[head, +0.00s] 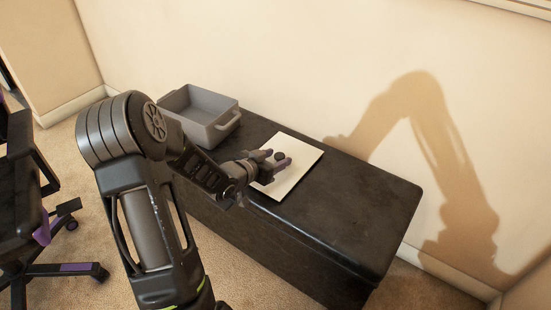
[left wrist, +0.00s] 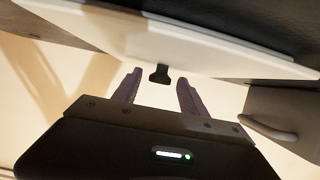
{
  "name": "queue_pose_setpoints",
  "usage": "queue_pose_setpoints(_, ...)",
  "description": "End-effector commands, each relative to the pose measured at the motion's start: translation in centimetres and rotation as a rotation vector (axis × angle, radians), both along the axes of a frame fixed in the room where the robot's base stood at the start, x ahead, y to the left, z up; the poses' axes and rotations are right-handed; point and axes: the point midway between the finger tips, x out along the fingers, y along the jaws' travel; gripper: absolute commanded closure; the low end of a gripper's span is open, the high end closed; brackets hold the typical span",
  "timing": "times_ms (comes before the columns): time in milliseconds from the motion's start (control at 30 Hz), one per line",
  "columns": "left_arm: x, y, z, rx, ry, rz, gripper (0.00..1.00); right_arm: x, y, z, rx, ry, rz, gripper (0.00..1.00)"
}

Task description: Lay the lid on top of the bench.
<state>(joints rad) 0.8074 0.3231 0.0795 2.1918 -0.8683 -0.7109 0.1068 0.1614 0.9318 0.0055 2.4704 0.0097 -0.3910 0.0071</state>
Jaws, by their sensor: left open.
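The lid (head: 303,159) is a flat white panel with a small dark knob (head: 279,155). It appears to lie flat on the black top of the bench (head: 352,205), just right of the grey bin. My left gripper (head: 277,160) is over the lid, its purple fingers open on either side of the knob. In the left wrist view the lid (left wrist: 190,45) spans the top, and the dark knob (left wrist: 160,74) shows between the open fingertips (left wrist: 160,80). I cannot tell whether a finger touches the knob. My right gripper is out of view.
An open grey bin (head: 203,112) stands at the bench's far left end. The bench top is bare to the right of the lid. A wall runs close behind the bench. A black chair (head: 30,210) stands on the carpet at the left.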

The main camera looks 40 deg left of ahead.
Motion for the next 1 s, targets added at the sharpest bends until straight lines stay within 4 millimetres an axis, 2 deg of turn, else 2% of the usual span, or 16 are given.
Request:
queue_pose_setpoints(167,-1.8,0.1,1.1,0.002,0.001,0.002,0.5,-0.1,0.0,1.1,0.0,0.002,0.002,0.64)
queue_pose_setpoints(600,-9.7,-0.1,4.3,0.001,0.001,0.003,0.5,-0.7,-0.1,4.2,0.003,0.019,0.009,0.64)
queue_pose_setpoints(800,-11.1,-0.2,4.7,0.001,0.0,0.0,0.5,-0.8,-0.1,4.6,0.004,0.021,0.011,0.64)
queue_pose_setpoints(1000,-11.1,-0.2,4.7,0.0,0.0,0.0,0.5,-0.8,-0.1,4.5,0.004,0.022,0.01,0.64)
